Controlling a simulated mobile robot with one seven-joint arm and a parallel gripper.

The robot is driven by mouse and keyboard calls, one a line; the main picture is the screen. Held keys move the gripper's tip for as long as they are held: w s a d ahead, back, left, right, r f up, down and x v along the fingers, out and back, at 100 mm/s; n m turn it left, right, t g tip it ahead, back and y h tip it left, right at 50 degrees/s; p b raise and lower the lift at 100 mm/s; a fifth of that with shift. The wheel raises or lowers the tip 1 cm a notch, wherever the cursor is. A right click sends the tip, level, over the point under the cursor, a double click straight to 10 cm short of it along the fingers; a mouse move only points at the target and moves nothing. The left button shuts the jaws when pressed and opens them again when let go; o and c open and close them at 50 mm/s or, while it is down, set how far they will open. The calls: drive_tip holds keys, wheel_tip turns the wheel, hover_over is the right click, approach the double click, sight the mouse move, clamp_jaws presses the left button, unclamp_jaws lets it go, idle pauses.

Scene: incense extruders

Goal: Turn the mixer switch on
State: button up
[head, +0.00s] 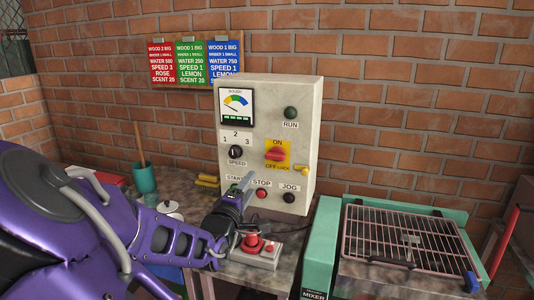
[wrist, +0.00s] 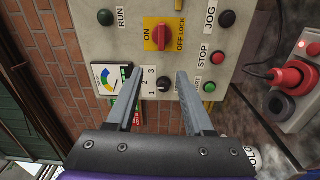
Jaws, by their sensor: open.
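The control box (head: 264,120) stands on the worktable against the brick wall. Its red rotary switch (head: 277,154) sits on a yellow plate with ON above and OFF/LOCK below; the knob's handle looks roughly crosswise, between these labels. The switch also shows in the wrist view (wrist: 160,37), where the box appears turned sideways. My gripper (head: 246,182) is in front of the box's lower part, below and left of the switch. In the wrist view my gripper (wrist: 159,75) has its two fingers apart with nothing between them. The fingertips appear clear of the switch.
A speed dial (head: 236,152), STOP button (head: 262,194) and JOG button (head: 289,197) are near my gripper. A red plug and button unit (head: 258,249) sits below on the table. The grated teal mixer (head: 328,240) is at right. A teal cup (head: 145,177) stands left.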

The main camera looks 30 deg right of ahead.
drive_tip(key=d, duration=0.1)
drive_tip(key=b, duration=0.2)
approach(274, 158)
drive_tip(key=shift+n, duration=0.3)
drive_tip(key=x, duration=0.8)
drive_tip(key=shift+w+d, duration=0.25)
drive_tip(key=shift+d, duration=0.05)
clamp_jaws()
